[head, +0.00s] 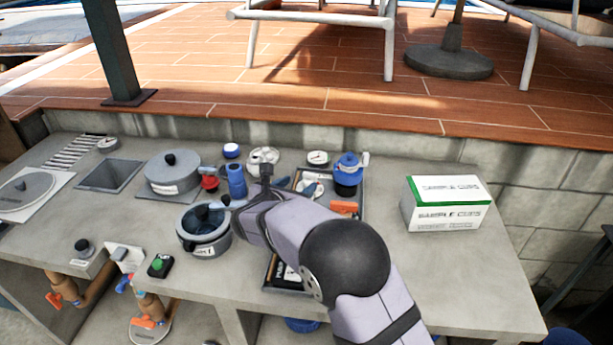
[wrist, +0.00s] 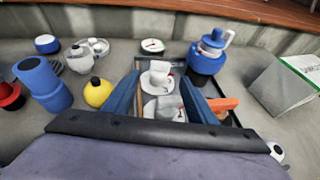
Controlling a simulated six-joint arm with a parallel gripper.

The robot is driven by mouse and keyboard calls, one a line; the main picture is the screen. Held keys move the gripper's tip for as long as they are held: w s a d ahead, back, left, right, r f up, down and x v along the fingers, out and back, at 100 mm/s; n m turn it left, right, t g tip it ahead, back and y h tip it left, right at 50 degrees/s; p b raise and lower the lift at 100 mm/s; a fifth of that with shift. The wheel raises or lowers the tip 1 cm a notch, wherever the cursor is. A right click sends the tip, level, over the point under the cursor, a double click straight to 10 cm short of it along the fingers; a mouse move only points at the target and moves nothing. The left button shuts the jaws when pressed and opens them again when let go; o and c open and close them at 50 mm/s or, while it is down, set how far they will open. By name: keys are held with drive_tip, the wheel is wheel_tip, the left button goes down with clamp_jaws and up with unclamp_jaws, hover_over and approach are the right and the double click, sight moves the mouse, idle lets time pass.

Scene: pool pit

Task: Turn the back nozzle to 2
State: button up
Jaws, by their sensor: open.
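Two pale fittings sit in the dark-edged tray (head: 270,272) on the counter. I take the farther one, a white round nozzle on a white disc with a small red mark, as the back nozzle (wrist: 158,76); it also shows in the head view (head: 310,188). A nearer pale fitting (wrist: 164,109) with a red mark lies in front of it. My gripper (wrist: 162,88) is open, with one blue finger on each side of these fittings in the wrist view. I cannot tell whether a finger touches the nozzle. Any numbers around it are too small to read.
A blue-lidded jug (head: 347,172) and an orange piece (head: 344,207) are right of the nozzle. A gauge (head: 318,157) is behind. A blue cylinder (head: 236,181), a yellow round item (wrist: 98,92) and pots (head: 172,172) are left. A sample cups box (head: 446,205) stands right, with bare counter nearby.

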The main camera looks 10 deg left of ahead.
sight(309, 177)
drive_tip(key=shift+p+x, duration=1.25)
drive_tip(key=shift+x, duration=2.4)
drive_tip(key=shift+r, duration=0.1)
drive_tip(key=c, duration=1.1)
